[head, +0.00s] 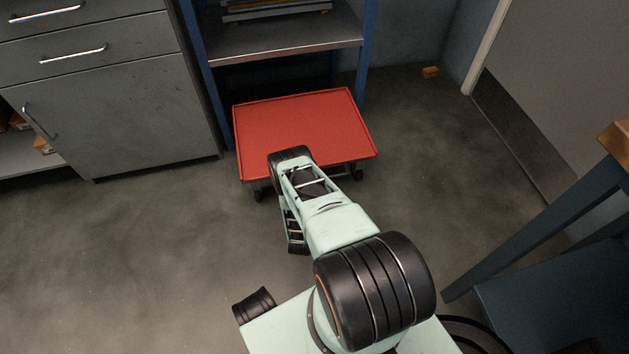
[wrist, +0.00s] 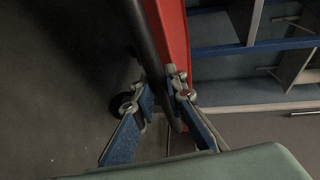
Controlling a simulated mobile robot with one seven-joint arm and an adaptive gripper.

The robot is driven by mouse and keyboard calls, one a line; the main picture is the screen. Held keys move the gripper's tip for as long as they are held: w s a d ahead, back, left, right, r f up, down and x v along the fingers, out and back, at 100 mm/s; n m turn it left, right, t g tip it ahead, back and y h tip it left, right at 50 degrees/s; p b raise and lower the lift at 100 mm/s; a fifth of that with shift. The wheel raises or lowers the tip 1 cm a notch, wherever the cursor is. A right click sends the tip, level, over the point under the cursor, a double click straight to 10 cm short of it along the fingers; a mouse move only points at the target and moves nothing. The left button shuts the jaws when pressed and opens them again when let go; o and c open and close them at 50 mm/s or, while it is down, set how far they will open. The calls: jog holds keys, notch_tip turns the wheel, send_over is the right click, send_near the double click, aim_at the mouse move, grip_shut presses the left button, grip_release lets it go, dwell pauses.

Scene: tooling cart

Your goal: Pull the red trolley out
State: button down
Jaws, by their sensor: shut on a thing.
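The red trolley (head: 300,122) is low and flat-topped with a raised rim. In the head view its back part is under the blue-framed shelf and its front part stands out on the floor. In the wrist view its red side (wrist: 174,35) runs beside a dark handle bar (wrist: 146,38). My gripper (wrist: 161,97) is shut on this bar, with one blue-padded finger on each side. In the head view my arm reaches to the trolley's front edge and hides the gripper. A dark caster wheel (wrist: 126,104) shows beside the fingers.
A blue-framed shelf unit (head: 285,49) stands over the trolley's rear. A grey drawer cabinet (head: 120,110) is close on the left. A blue table leg (head: 540,225) stands at the right. The floor (head: 130,250) in front and to the left is clear.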

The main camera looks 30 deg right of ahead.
dwell(0.3)
jog(key=c, duration=1.9)
grip_release()
jog(key=shift+c, duration=0.2)
jog(key=shift+r, duration=0.1)
